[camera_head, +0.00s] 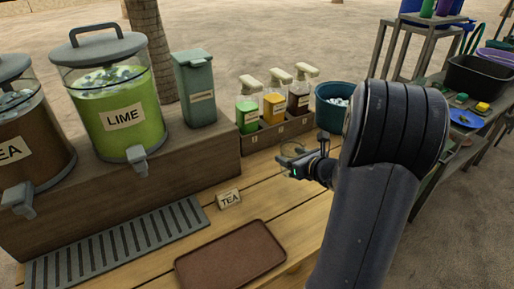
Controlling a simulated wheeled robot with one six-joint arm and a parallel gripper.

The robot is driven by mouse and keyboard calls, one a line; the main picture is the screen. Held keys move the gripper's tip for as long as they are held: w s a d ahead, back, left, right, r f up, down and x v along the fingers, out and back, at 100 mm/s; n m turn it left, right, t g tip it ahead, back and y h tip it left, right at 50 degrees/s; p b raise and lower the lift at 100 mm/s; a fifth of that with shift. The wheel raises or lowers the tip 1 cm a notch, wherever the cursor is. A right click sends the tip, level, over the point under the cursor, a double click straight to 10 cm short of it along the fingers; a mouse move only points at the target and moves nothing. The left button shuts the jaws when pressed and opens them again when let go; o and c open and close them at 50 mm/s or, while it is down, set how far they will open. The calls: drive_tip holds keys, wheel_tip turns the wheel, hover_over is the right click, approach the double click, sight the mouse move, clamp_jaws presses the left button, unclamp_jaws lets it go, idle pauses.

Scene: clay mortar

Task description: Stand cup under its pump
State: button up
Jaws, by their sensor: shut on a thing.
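My gripper (290,165) is in front of the pump rack, shut on a small clear cup (292,149). The cup's round rim shows just above the jaws; its lower part is hard to make out. Three pump bottles with cream tops stand in a wooden rack (274,134): a green bottle (247,115) at left, a yellow bottle (272,108) in the middle and a dark brown bottle (299,101) at right. The cup shows below and in front of the pumps. I cannot tell exactly how far it is from their spouts.
A lime dispenser (111,104) and a tea dispenser (28,140) stand on a raised wooden block at left. A grey drip grate (118,246), TEA card (229,199) and brown tray (229,256) lie in front. A blue bucket (329,112) stands right of the rack.

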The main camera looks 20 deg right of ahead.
drive_tip(key=w+a+p, duration=0.2)
drive_tip(key=w+a, duration=0.1)
drive_tip(key=w, duration=1.4)
wheel_tip(320, 180, down, 6)
drive_tip(key=shift+s+a+f, duration=0.15)
drive_tip(key=shift+f, duration=0.1)
drive_tip(key=shift+w+f, duration=0.25)
drive_tip(key=shift+f, duration=0.05)
drive_tip(key=shift+f+b, duration=0.15)
drive_tip(key=shift+b, duration=0.2)
drive_tip(key=o, duration=1)
drive_tip(key=shift+c, duration=0.2)
